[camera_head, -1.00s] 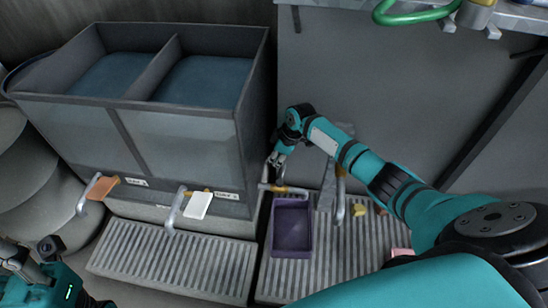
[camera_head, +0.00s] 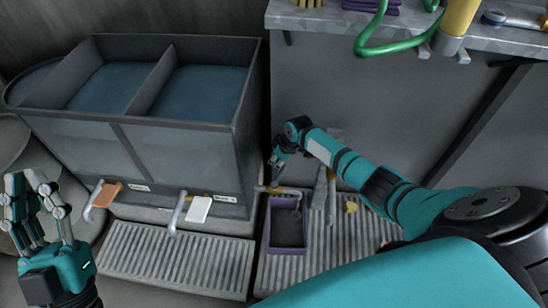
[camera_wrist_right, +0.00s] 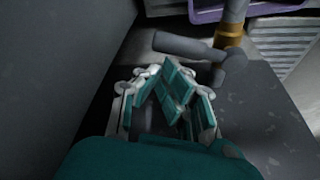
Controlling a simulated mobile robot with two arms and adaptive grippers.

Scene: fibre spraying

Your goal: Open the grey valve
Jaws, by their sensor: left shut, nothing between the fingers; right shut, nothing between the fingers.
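The grey valve (camera_head: 262,189) sits on a brass fitting at the lower right corner of the tank. In the right wrist view its grey handle (camera_wrist_right: 178,45) lies sideways across the brass-collared pipe (camera_wrist_right: 228,38), just beyond my fingertips. My right gripper (camera_head: 276,166) is shut and empty, just above the valve; it also shows in the right wrist view (camera_wrist_right: 172,82). I cannot tell whether it touches the handle. My left gripper (camera_head: 32,182) is shut and empty, raised at the far left with its fingers up, away from the valve.
A purple bin (camera_head: 273,238) stands on the right grate (camera_head: 330,232), below the valve. A workbench (camera_head: 420,38) with a green hose (camera_head: 375,48) stands behind.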

